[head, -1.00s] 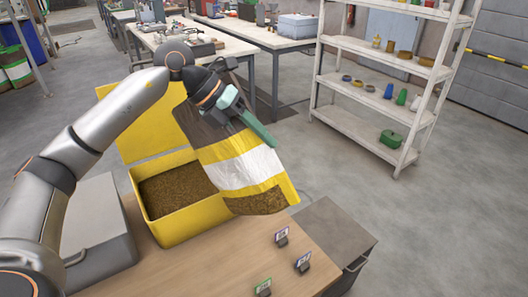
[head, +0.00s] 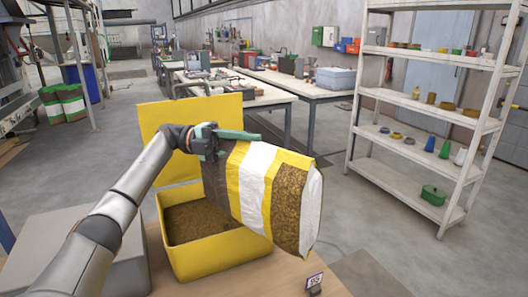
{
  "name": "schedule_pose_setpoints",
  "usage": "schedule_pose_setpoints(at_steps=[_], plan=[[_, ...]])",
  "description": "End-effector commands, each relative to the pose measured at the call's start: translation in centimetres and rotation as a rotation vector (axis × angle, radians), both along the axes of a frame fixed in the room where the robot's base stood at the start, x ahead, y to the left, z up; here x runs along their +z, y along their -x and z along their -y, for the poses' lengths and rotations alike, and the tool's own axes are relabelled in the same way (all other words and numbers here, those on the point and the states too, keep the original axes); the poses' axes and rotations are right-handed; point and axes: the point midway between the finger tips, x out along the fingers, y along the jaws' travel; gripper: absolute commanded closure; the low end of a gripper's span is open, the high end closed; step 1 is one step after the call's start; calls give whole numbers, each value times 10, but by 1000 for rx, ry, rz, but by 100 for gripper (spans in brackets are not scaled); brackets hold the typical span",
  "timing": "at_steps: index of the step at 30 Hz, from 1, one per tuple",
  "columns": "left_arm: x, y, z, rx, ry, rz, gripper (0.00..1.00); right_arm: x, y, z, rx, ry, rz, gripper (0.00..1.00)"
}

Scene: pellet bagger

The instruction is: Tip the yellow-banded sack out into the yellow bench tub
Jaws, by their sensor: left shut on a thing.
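The yellow-banded sack (head: 256,180) has yellow and white bands, a dark brown end and a clear part showing brown pellets. My left gripper (head: 226,139) is shut on the dark end. The sack lies tilted, with its pellet-filled end out to the right and slightly lower. It is above the right part of the yellow bench tub (head: 215,257) and hides part of its rim. The tub stands on the bench with brown pellets inside. No pellets are seen falling. The right gripper is not in view.
A yellow upright panel (head: 193,112) stands behind the tub. A grey box (head: 55,245) is left of it, and a small label stand (head: 314,284) is on the bench at front right. White shelving (head: 375,140) and worktables (head: 300,80) stand farther back, with open floor between.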

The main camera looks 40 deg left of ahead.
Motion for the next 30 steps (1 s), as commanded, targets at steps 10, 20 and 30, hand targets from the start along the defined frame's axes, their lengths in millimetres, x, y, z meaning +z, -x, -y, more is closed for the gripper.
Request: schedule_pose_setpoints(at_steps=[10,20,30], plan=[[30,-4,-41,1,212,-12,100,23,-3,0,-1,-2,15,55],[35,-5,-53,0,272,-22,100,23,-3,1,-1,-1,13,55],[35,-5,-53,0,271,-24,100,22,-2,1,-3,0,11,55]])
